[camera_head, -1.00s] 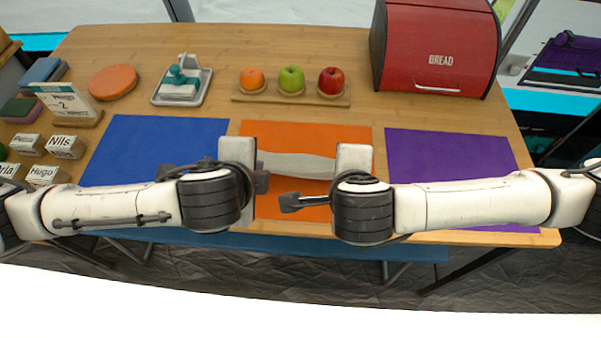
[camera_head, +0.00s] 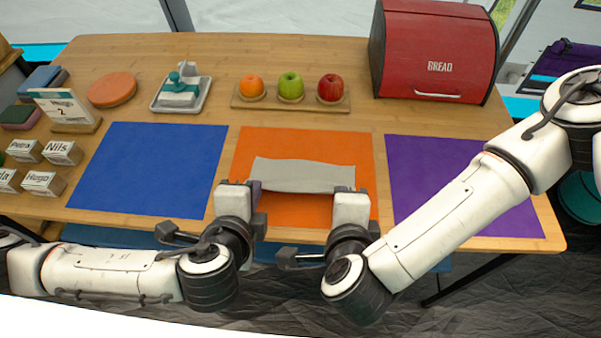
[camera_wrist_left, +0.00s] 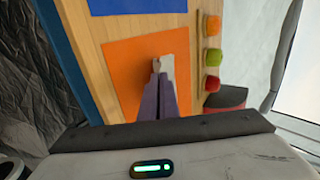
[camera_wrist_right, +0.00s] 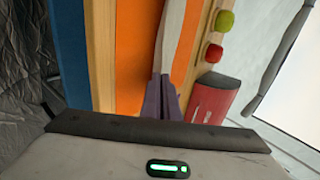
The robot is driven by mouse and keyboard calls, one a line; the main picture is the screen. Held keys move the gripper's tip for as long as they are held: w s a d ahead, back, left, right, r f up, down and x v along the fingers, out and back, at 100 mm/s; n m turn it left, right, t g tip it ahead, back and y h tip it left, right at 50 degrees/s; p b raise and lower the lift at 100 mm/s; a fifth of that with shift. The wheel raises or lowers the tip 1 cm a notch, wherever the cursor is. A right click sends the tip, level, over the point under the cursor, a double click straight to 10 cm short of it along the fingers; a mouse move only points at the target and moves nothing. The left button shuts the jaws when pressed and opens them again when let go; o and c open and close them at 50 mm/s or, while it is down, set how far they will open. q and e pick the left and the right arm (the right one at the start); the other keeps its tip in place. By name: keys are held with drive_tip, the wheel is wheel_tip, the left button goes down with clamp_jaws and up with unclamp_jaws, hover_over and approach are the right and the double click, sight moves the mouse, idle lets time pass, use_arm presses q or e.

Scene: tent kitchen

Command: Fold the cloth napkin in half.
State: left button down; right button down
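The cloth napkin (camera_head: 303,176) is a pale grey band above the orange mat (camera_head: 285,140), spanning between my two grippers. My left gripper (camera_head: 254,190) is shut on its left near corner. My right gripper (camera_head: 350,190) is shut on its right near corner. In the left wrist view the closed fingers (camera_wrist_left: 159,95) meet the napkin (camera_wrist_left: 168,68) at their tips. In the right wrist view the fingers (camera_wrist_right: 162,98) are also together at the napkin (camera_wrist_right: 174,40). I cannot tell how much of the napkin touches the mat.
A blue mat (camera_head: 150,168) lies left and a purple mat (camera_head: 445,180) right. Name blocks (camera_head: 62,152) stand at the left. The table's near edge is beneath my arms.

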use_arm(q)
drive_tip(key=c, duration=1.7)
unclamp_jaws()
use_arm(e)
drive_tip(key=c, duration=1.7)
unclamp_jaws()
use_arm(q)
drive_tip(key=shift+r, duration=0.1)
